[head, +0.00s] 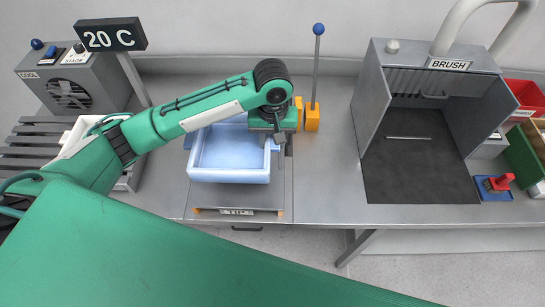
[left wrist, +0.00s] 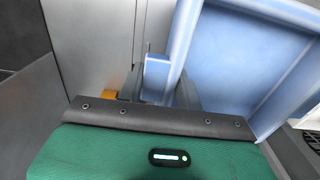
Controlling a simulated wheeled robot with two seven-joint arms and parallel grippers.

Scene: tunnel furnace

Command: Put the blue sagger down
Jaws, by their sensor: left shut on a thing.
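The blue sagger (head: 229,175), a pale blue square open tray, is at the TIP station in the middle of the bench. It looks empty in the head view. My left gripper (head: 279,138) is at its right side, shut on a small blue lug there. In the left wrist view the sagger (left wrist: 238,58) fills the upper right, and the lug sits between the fingers of the gripper (left wrist: 160,85). Whether the sagger's underside touches the station cannot be told. My right gripper is not in view.
The TIP plate (head: 240,213) shows at the bench's front. A blue-knobbed lever (head: 317,60) with an orange base stands right behind the gripper. The BRUSH booth (head: 418,160) is to the right, a slatted rack (head: 40,145) to the left. The bench between lever and booth is clear.

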